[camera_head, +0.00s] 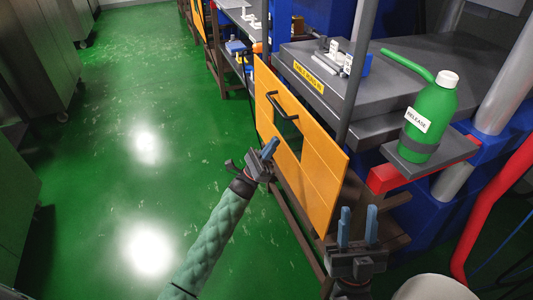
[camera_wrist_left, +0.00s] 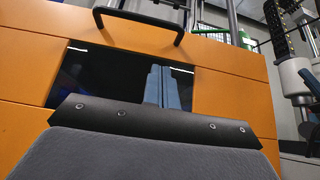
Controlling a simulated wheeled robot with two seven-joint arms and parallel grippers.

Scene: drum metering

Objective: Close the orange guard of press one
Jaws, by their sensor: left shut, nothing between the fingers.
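The orange guard (camera_head: 322,172) is a flat panel on the front of the near press (camera_head: 390,65). It sits low, and the press bed above it is uncovered. A black bar handle (camera_head: 284,108) is on its upper part, with a dark window below. My left gripper (camera_head: 270,149) is shut and empty, close in front of the guard and below the handle. In the left wrist view its fingers (camera_wrist_left: 162,87) show against the window, with the handle (camera_wrist_left: 140,22) above; contact cannot be told. My right gripper (camera_head: 357,226) is open and empty, near the guard's lower right corner.
A green bottle (camera_head: 430,122) labelled RELEASE stands on a small shelf (camera_head: 440,152) at the right. Another orange panel (camera_head: 198,17) is farther back. Green floor (camera_head: 110,130) is free at the left, beside grey cabinets (camera_head: 35,50).

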